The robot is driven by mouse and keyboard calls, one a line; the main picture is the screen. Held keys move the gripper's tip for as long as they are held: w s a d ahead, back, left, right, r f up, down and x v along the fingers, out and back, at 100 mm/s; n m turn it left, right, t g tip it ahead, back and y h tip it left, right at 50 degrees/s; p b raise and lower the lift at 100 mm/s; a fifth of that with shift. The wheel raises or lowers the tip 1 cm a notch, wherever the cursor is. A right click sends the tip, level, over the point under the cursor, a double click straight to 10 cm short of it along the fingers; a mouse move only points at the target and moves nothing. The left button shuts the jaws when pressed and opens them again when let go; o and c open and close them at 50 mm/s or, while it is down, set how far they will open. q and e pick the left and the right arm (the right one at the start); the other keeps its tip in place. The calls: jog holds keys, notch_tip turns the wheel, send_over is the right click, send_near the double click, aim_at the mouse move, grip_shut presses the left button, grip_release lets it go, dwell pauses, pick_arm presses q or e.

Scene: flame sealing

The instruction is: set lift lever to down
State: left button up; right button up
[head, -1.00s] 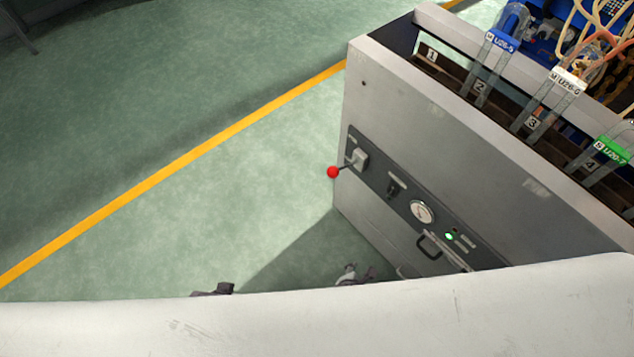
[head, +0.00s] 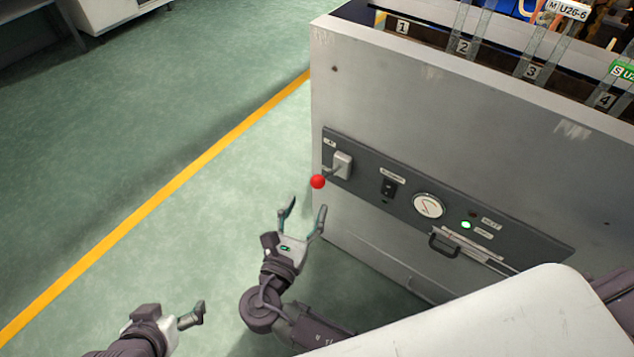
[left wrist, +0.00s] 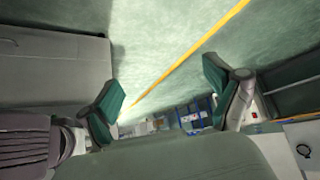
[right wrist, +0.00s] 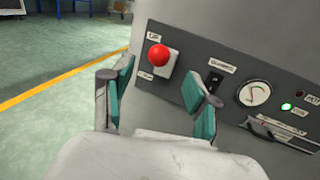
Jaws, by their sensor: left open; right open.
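The lift lever (head: 318,181) has a red ball knob on a short rod. It sticks out from a pale housing (head: 343,164) at the left end of the dark control panel. My right gripper (head: 305,213) is open and empty, just below the knob in the head view, apart from it. In the right wrist view the red knob (right wrist: 158,55) shows ahead, between the open fingers, with a label above the housing and another below. My left gripper (head: 172,313) is open and empty at lower left, far from the lever. Its fingers (left wrist: 168,88) are spread in the left wrist view.
The grey cabinet (head: 430,110) carries a switch (head: 388,187), a gauge (head: 428,206), a lit green lamp (head: 466,225) and a handle (head: 444,245). Numbered slots (head: 402,27) line its top. Green floor with a yellow line (head: 160,205) lies free at left.

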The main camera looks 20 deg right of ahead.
aim_at(315, 187)
jog(key=b+x, duration=0.1)
jog(key=x, duration=0.6)
jog(key=shift+w+d+f, duration=0.1)
jog(key=shift+w+d, duration=0.3)
jog(key=shift+w, duration=0.1)
pick_arm(q)
jog(key=w+d+r+t+h, duration=0.1)
jog(key=w+d+r+t, duration=0.1)
jog(key=w+r+t, duration=0.2)
jog(key=shift+w+r, duration=0.25)
jog(key=shift+w, duration=0.6)
jog(key=shift+d, duration=0.1)
pick_arm(e)
grip_shut()
